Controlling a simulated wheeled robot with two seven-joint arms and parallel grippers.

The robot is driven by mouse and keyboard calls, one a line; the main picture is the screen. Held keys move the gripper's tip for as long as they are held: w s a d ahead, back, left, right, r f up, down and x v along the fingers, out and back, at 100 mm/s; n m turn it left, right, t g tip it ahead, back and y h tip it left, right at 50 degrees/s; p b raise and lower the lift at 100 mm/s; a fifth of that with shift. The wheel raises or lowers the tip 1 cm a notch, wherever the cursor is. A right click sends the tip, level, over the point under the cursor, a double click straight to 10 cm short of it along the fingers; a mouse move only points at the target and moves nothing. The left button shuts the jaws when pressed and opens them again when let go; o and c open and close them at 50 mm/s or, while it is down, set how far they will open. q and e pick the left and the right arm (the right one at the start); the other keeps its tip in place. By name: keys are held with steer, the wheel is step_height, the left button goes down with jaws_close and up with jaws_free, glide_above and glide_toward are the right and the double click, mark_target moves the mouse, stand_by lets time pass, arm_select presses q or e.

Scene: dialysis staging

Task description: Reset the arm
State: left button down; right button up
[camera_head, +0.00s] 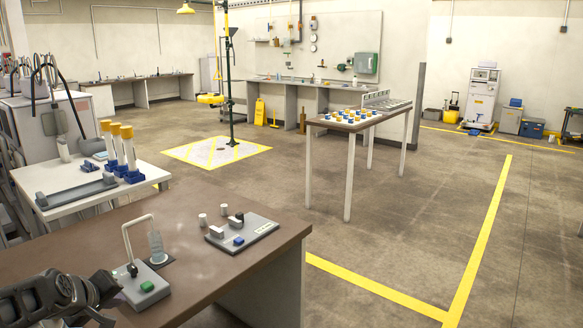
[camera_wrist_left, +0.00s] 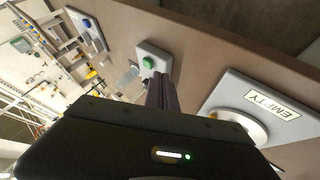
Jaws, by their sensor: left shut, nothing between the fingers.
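My left gripper (camera_head: 106,292) is at the lower left of the head view, low at the near edge of the brown bench (camera_head: 190,262). In the left wrist view its dark fingers (camera_wrist_left: 161,92) are together with nothing between them. They point toward the grey base with a green button (camera_head: 146,287), which also shows in the wrist view (camera_wrist_left: 151,63). I cannot tell the exact gap to it. A white bent tube rises from this base in the head view. My right gripper is not in view.
A clear bottle (camera_head: 157,248) stands behind the base. A grey plate with a blue block (camera_head: 243,236) lies to the right. A grey plate labelled EMPTY (camera_wrist_left: 266,107) shows in the wrist view. A white table (camera_head: 80,182) with tubes stands behind. The right floor is open.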

arm_select(q)
steer(key=s+d+f+m+g+h+p, duration=0.1)
steer(key=s+d+f+m, duration=0.1)
steer(key=d+f, duration=0.8)
steer(key=s+d+f+m+g+h, duration=0.1)
steer(key=s+d+f+m, duration=0.15)
steer(key=d+f, duration=0.7)
steer(key=s+d+f+m+g+h, duration=0.1)
steer(key=s+d+f+m+g, duration=0.1)
steer(key=s+d+f, duration=0.6)
steer(key=s+d+f+m+g+h+p, duration=0.1)
steer(key=s+d+f+g, duration=0.3)
steer(key=s+d+f, duration=0.4)
steer(key=s+f+m+h, duration=0.1)
steer(key=s, duration=0.6)
steer(key=shift+f, duration=0.35)
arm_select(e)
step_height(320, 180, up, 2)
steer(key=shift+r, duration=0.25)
